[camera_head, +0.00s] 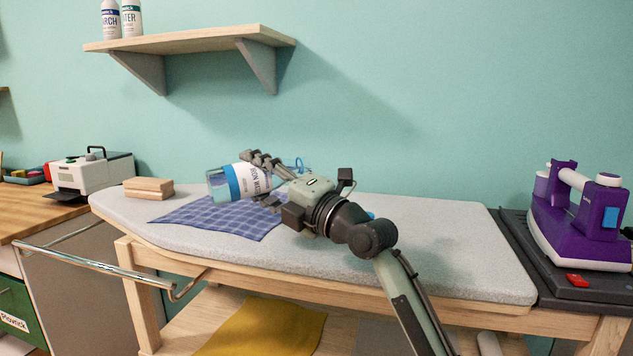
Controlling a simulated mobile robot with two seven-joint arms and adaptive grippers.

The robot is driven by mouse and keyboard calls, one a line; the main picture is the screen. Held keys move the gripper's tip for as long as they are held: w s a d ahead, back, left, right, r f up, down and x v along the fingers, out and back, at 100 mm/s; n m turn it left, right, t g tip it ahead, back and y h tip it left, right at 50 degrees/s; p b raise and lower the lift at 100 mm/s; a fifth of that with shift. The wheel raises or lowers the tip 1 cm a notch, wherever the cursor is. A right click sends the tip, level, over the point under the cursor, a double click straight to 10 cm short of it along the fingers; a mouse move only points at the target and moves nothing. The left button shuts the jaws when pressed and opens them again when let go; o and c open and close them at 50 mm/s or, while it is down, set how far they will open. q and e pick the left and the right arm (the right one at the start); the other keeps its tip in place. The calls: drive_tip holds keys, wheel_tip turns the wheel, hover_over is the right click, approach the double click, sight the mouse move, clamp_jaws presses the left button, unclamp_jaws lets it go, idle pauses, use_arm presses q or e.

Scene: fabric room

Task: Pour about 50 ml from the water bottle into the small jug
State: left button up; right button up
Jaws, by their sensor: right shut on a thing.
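A clear bottle (218,186) with a blue band and a white label is held on its side above the ironing board; the label's print is only partly readable. My right gripper (261,180) is shut on it, with fingers above and below the labelled part. The bottle's clear end points left, and its other end is partly hidden by the gripper. A thin blue loop (299,164) shows just behind the gripper; I cannot tell what it belongs to. I cannot make out a small jug. My left gripper is out of view.
The grey ironing board (440,240) bears a blue checked cloth (215,218) and a wooden block (148,188). A purple iron (580,225) stands at right. A shelf (190,40) with two bottles (121,20) hangs above. The board's right half is mostly clear, apart from my arm.

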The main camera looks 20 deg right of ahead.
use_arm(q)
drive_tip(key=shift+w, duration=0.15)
use_arm(e)
drive_tip(key=shift+r, duration=0.1)
drive_tip(key=shift+f+n, duration=0.3)
drive_tip(key=shift+s+a+f+n+g+p, duration=0.15)
drive_tip(key=shift+a+f+n+g+p, duration=0.45)
drive_tip(key=shift+n, duration=0.3)
drive_tip(key=shift+d+f+n+b, duration=0.2)
drive_tip(key=shift+n+b, duration=0.1)
drive_tip(key=shift+b, duration=0.15)
drive_tip(key=shift+d+r+n+g, duration=0.1)
drive_tip(key=shift+d+n+g, duration=0.05)
drive_tip(key=shift+n+g, duration=0.15)
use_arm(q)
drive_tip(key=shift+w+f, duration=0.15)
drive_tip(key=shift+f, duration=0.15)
use_arm(e)
drive_tip(key=shift+n, duration=0.4)
drive_tip(key=shift+d+n+g, duration=0.15)
drive_tip(key=shift+n+g, duration=0.15)
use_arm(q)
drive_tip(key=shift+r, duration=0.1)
use_arm(e)
drive_tip(key=shift+h, duration=0.3)
